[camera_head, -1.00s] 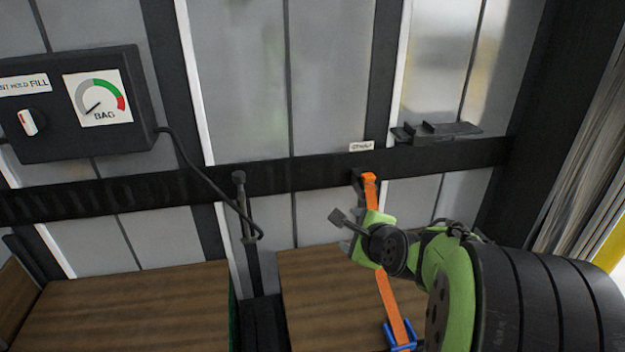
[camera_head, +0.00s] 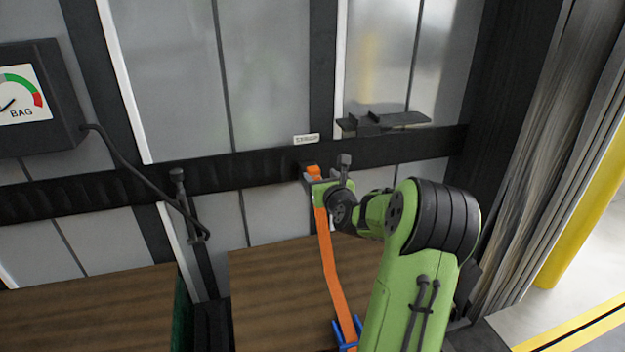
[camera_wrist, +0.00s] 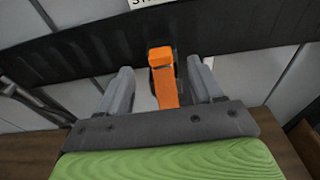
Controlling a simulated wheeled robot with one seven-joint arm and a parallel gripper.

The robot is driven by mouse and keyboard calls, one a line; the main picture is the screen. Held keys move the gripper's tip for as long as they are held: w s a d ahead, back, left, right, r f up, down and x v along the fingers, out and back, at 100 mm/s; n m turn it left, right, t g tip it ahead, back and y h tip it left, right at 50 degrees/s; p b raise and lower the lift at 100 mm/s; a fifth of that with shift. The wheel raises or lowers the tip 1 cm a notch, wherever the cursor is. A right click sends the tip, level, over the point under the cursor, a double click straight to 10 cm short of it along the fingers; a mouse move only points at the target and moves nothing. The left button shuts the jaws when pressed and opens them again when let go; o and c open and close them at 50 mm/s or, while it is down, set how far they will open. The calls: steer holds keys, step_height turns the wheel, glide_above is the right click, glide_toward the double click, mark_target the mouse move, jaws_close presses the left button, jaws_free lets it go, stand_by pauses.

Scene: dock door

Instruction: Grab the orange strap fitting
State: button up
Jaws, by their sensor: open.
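The orange strap fitting (camera_wrist: 161,59) sits at the black rail, at the top of a long orange strap (camera_head: 331,270). In the wrist view it stands between the two grey fingers of my gripper (camera_wrist: 159,85), with a gap on each side. The fingers are open and not closed on it. In the head view my gripper (camera_head: 310,180) is at the rail, with the top of the fitting (camera_head: 314,172) showing just above it. The wrist hides part of the fitting and strap there.
The black rail (camera_head: 240,168) runs across the wall, with a small label (camera_head: 306,138) above the fitting. A black bracket (camera_head: 385,122) juts out to the right. Wooden crates (camera_head: 275,290) stand below. A blue buckle (camera_head: 347,335) holds the strap low down. A gauge box (camera_head: 35,100) hangs at left.

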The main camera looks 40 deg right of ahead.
mark_target(314, 169)
steer(key=b+x, duration=0.1)
steer(key=x, duration=0.5)
steer(key=shift+f, duration=0.1)
steer(key=shift+c, duration=0.7)
steer(key=c, duration=1)
